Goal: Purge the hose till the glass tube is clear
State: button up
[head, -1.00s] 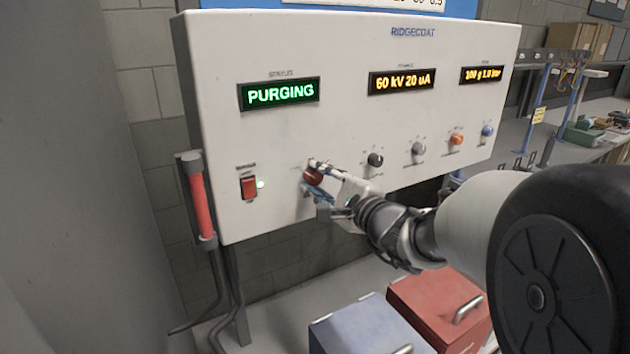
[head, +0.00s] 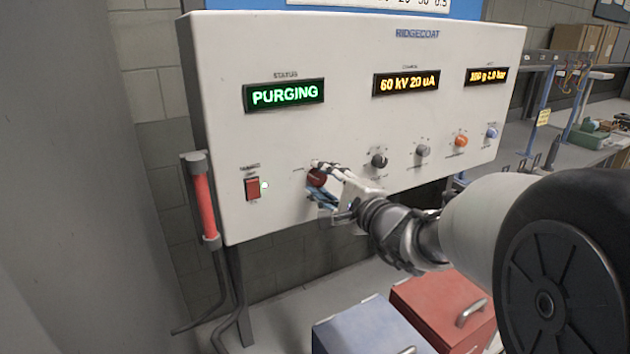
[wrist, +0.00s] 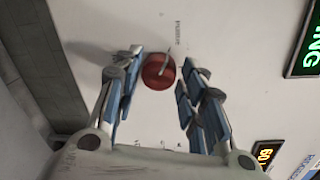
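The glass tube (head: 203,205) is mounted upright at the left edge of the white control panel and looks filled with red. The red purge knob (head: 317,177) is low on the panel. It also shows in the wrist view (wrist: 158,72), with a pale pointer line across it. My gripper (head: 322,182) is at the knob. In the wrist view its blue-padded fingers (wrist: 162,74) stand apart on either side of the knob, with a gap on both sides. The green status display (head: 284,95) reads PURGING.
A red rocker switch (head: 252,188) with a lit lamp sits left of the knob. Several other knobs, one orange (head: 461,141), run to the right. A blue box (head: 365,330) and a red box (head: 440,305) stand below. A hose hangs under the tube.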

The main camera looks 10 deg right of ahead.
jog(key=shift+o, duration=1.3)
jog(key=shift+s+d, duration=0.1)
jog(key=v, duration=1.1)
jog(key=shift+s, duration=0.45)
